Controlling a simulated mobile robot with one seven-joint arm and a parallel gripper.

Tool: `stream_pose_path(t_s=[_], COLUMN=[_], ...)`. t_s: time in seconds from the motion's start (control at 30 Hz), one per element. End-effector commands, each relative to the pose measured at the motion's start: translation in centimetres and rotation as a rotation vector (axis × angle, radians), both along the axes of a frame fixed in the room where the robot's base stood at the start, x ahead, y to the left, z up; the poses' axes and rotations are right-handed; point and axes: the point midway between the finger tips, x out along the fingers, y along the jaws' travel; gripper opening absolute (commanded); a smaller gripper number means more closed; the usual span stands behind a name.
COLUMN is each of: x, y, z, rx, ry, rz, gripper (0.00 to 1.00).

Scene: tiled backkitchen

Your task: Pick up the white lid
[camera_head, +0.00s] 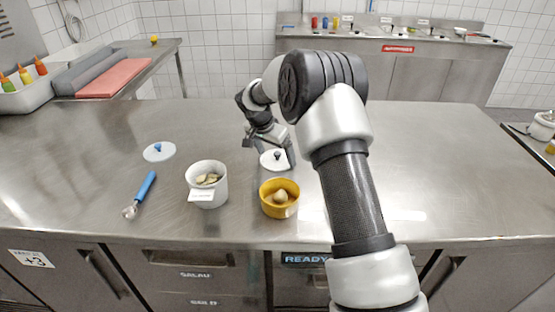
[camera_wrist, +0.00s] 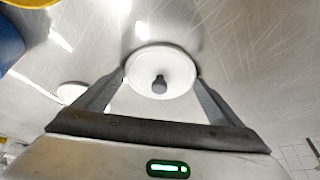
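A white round lid with a dark knob (camera_head: 281,162) lies near the middle of the steel counter, beneath my gripper (camera_head: 273,146). In the wrist view the same lid (camera_wrist: 176,62) appears between the two fingertips of my gripper (camera_wrist: 160,76). The fingers are spread wide, one at each side of the lid; I cannot tell whether they touch its rim. A second white lid, with a blue knob (camera_head: 151,156), lies apart at the left of the counter.
A yellow bowl (camera_head: 279,210) with food stands just in front of the lid. A white pot (camera_head: 207,195) with food and a blue-handled scoop (camera_head: 145,186) are to its left. The steel counter (camera_head: 440,170) is clear at the right.

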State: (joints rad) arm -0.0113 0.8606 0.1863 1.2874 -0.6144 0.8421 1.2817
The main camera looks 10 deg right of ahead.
Motion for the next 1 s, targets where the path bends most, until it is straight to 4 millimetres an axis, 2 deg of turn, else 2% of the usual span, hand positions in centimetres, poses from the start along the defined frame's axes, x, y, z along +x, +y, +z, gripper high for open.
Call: stream_pose_path(t_s=[0.03, 0.1, 0.37, 0.47, 0.7, 0.87, 1.0], x=[0.0, 0.0, 0.0, 0.0, 0.1, 0.0, -1.1], y=[0.0, 0.0, 0.0, 0.0, 0.0, -0.1, -1.7], z=[0.0, 0.0, 0.3, 1.5, 6.4, 8.9, 10.6], rx=[0.0, -0.001, -0.001, -0.002, -0.002, -0.002, -0.005], ry=[0.0, 0.001, -0.001, -0.001, -0.004, -0.002, 0.0], rz=[0.0, 0.0, 0.0, -0.001, -0.001, 0.0, -0.002], gripper=[0.76, 0.69, 0.69, 0.69, 0.69, 0.69, 0.69])
